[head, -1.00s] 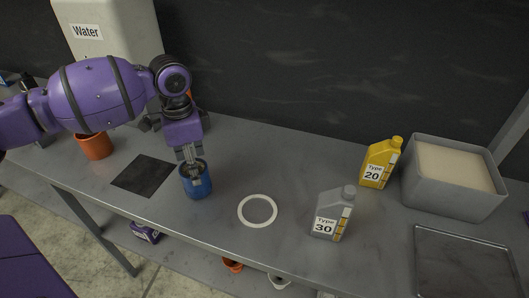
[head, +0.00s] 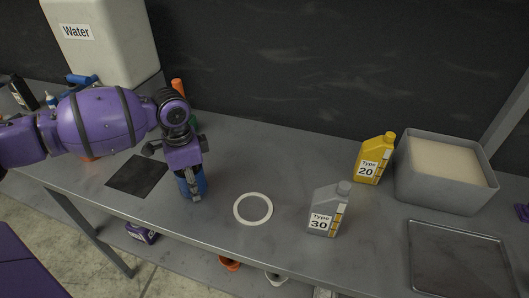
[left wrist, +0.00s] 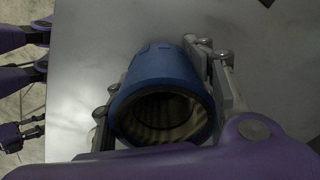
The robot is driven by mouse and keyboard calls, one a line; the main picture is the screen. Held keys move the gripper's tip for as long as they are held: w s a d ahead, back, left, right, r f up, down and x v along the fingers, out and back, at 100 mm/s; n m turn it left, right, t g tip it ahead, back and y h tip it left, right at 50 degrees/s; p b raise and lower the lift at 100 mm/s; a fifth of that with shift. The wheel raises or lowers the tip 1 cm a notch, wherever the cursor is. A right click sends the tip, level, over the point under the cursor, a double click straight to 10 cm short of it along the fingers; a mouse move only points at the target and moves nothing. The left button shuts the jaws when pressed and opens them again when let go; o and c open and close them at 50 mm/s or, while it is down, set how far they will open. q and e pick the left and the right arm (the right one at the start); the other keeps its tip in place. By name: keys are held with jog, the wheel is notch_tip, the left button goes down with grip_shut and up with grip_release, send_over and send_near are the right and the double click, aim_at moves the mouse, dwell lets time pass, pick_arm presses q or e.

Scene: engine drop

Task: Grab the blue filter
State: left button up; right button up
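The blue filter (head: 193,188) stands upright on the grey workbench, just left of the white ring. My left gripper (head: 188,172) is lowered over it from above and covers its top in the head view. In the left wrist view, the filter (left wrist: 165,70) shows its round open end and ribbed inside. My left fingers lie on either side of it, close to its wall. I cannot tell whether they press on it.
A white ring (head: 253,195) lies right of the filter and a dark mat (head: 137,175) lies left. Grey (head: 325,212) and yellow (head: 373,160) bottles, a grey bin (head: 452,190) and a tray (head: 462,265) stand to the right. A water container (head: 100,50) stands behind my arm.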

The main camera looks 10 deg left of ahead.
pick_arm(q)
jog(key=c, duration=0.7)
